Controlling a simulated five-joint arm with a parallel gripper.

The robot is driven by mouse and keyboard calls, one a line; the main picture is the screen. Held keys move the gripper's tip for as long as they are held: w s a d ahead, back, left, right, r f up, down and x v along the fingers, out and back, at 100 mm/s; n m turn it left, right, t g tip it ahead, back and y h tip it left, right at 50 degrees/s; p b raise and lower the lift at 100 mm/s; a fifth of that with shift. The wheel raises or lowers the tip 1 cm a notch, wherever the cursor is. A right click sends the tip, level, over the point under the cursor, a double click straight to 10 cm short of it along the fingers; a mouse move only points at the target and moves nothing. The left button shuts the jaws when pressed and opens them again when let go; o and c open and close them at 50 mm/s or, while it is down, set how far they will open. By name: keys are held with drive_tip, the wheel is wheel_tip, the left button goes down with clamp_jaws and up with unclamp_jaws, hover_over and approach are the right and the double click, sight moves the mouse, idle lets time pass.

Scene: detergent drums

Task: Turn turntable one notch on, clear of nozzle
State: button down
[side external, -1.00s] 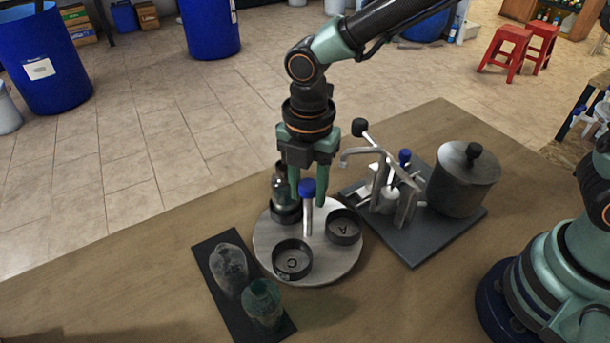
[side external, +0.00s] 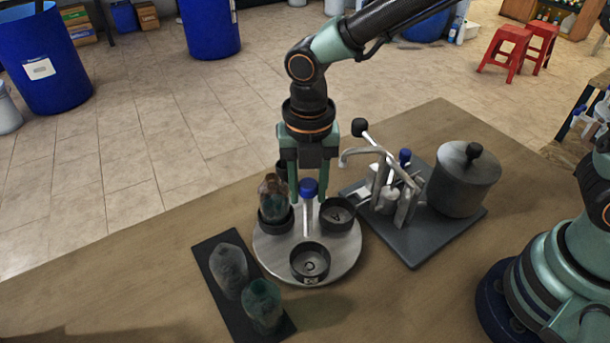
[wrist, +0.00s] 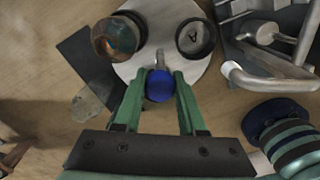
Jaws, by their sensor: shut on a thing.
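The round light-grey turntable (side external: 345,262) carries dark cups around a post with a blue knob (side external: 308,188). My gripper (side external: 308,197) is shut on this post, its fingers on either side of the knob in the wrist view (wrist: 160,86). A glass bottle (side external: 273,192) stands upright in the left cup. The empty cup C (side external: 310,264) is at the front and the empty cup A (side external: 338,215) at the right. A dark shape behind my fingers is mostly hidden. The bent nozzle (side external: 346,155) ends beyond cup A; in the wrist view it (wrist: 232,72) lies beside that cup, apart from it.
A dark mat (side external: 213,246) at the front left holds a clear bottle (side external: 231,268) and a greenish one (side external: 263,303). The filling stand's dark base (side external: 425,248) at the right carries a lidded grey pot (side external: 464,180). Bare table lies at the front right.

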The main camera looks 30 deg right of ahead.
drive_tip(key=c, duration=0.6)
unclamp_jaws()
drive_tip(key=shift+r, duration=3.5)
drive_tip(key=s+d+r+m+t, duration=0.2)
drive_tip(key=d+r+m, duration=0.1)
drive_tip(key=d+m, duration=0.8)
drive_tip(key=s+d+r+m+t, duration=0.3)
drive_tip(key=d+m, duration=0.8)
drive_tip(key=m, duration=0.8)
drive_tip(key=shift+d+r+t, duration=0.2)
drive_tip(key=shift+d+t, duration=0.05)
drive_tip(key=shift+t, duration=0.05)
